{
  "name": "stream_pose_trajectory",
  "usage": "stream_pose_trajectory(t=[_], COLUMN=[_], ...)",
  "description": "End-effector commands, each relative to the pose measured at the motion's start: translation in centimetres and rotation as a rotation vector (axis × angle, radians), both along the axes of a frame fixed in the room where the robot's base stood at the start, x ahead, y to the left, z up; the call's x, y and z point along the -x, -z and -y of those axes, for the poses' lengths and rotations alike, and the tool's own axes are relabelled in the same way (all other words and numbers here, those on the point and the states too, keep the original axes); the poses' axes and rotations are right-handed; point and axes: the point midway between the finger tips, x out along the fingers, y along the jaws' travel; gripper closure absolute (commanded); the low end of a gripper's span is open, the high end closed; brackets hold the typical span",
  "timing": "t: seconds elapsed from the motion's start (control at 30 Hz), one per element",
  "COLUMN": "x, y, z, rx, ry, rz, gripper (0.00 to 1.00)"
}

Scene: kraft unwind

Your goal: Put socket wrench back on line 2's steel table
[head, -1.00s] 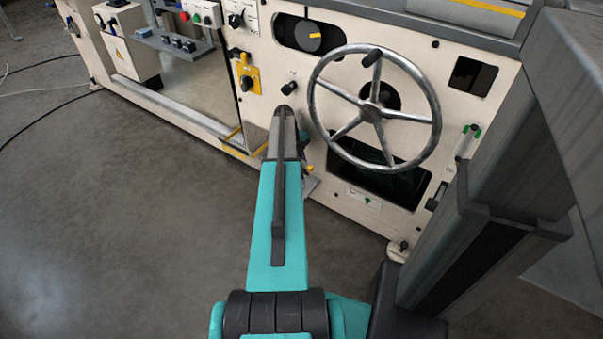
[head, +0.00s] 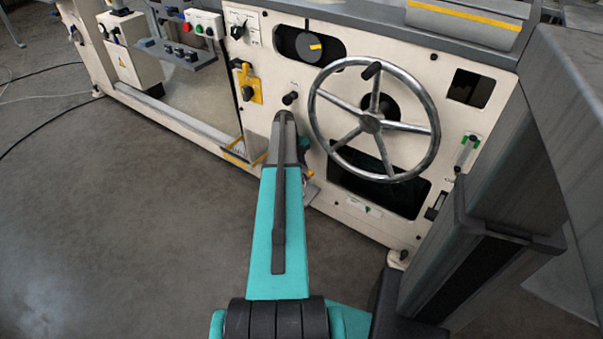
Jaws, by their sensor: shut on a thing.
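My teal arm reaches forward toward the cream machine. A small teal and dark part of my wrist (head: 304,146) shows at the right of the arm's far end, in front of the machine's lower panel. The jaws of my gripper are hidden behind the arm, so I cannot see what they hold. No socket wrench can be made out. I cannot identify line 2's steel table in this view.
The cream machine (head: 405,240) fills the upper right, with a large handwheel (head: 371,123) close to the arm's right. A yellow-plated switch (head: 249,86) and a control box (head: 201,23) are further left. Grey floor (head: 120,210) is open at left; cables (head: 45,123) lie there.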

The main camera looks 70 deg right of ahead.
Motion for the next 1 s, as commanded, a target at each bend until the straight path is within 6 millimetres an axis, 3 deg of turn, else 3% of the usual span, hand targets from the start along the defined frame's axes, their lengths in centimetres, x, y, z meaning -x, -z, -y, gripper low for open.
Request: stream_pose_trajectory(t=[0.17,0.37,0.67,1.0], x=[-1.3,-4.6,-12.3,-21.3], y=[-0.8,-2.7,-7.2,-12.8], z=[-0.3,-1.3,-4.4,-9.8], rx=[0.001,0.002,0.003,0.004], ry=[-0.046,-0.171,-0.480,-0.885], rz=[-0.001,0.001,0.001,0.000], gripper=[1.00,1.00,1.00,1.00])
